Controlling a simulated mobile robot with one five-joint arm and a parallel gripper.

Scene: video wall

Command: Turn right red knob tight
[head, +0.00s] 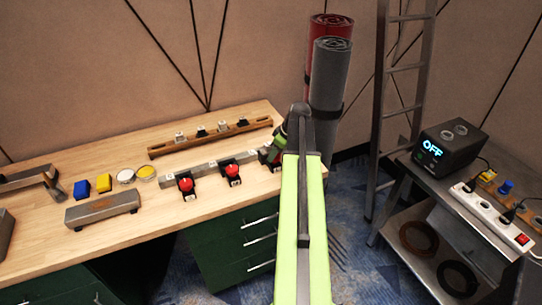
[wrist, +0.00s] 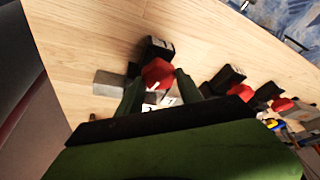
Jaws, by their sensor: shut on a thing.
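The right red knob (wrist: 157,73) sits on a black block at the end of a grey bar, and shows between my fingers in the wrist view. My gripper (wrist: 159,84) is shut on it, one green finger on each side. In the head view my gripper (head: 274,150) is at the right end of the bar (head: 209,174), and my arm and gripper mostly hide the right knob. The middle red knob (head: 232,170) and the left red knob (head: 185,184) stand free on the same bar. I cannot tell how far the held knob is turned.
A wooden rail (head: 210,139) with several small blocks lies behind the bar. A grey box (head: 103,207), blue and yellow blocks and two round tins lie to the left. The table's right edge is close to my gripper. Two rolled mats (head: 330,75) stand behind.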

